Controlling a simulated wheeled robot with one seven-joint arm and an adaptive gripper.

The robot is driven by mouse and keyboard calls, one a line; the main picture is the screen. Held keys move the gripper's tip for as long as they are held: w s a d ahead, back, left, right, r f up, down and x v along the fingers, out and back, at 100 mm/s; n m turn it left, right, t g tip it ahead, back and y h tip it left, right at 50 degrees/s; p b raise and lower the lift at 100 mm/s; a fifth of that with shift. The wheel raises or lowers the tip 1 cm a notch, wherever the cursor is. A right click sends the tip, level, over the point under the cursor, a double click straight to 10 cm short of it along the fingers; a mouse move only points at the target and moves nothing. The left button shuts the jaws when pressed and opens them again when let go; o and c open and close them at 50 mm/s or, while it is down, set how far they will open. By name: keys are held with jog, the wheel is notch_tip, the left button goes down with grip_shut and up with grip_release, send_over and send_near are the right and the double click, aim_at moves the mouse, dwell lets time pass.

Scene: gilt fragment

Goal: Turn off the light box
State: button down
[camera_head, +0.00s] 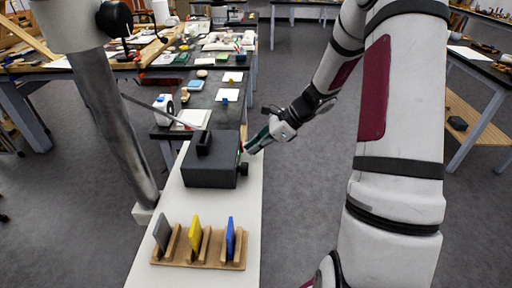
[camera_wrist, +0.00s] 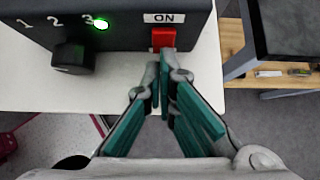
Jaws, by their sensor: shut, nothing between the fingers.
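The light box (camera_head: 210,160) is a dark grey box on a narrow white table, with a slotted top. In the wrist view its front panel (camera_wrist: 125,22) shows the numbers 1, 2 and 3, a black knob (camera_wrist: 72,57), a lit green light (camera_wrist: 101,24) and a red switch (camera_wrist: 163,38) under an "ON" label (camera_wrist: 164,17). My gripper (camera_wrist: 163,60) is shut and empty, its fingertips just in front of the red switch's lower edge. I cannot tell whether they touch it. In the head view my gripper (camera_head: 250,148) is at the box's right side.
A wooden rack (camera_head: 215,262) with grey, yellow and blue plates stands on the white table (camera_head: 160,225) in front of the box. Dark tables with many objects stand behind. Open grey floor (camera_head: 305,170) lies to the right of the white table.

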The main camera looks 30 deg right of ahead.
jog(key=shift+w+a+f+y+b, duration=0.1)
jog(key=shift+w+f+y+b, duration=0.05)
jog(key=shift+f+y+b, duration=0.2)
jog(key=shift+a+t, duration=0.1)
jog(key=shift+t, duration=0.2)
jog(key=shift+a+r+p, duration=0.15)
jog(key=shift+r+p, duration=0.55)
jog(key=shift+r, duration=0.25)
jog(key=f+v, duration=0.1)
jog(key=v, duration=1.2)
jog(key=shift+s+d+r+p, duration=0.15)
jog(key=shift+s+d+p, duration=0.15)
jog(key=shift+d, duration=0.25)
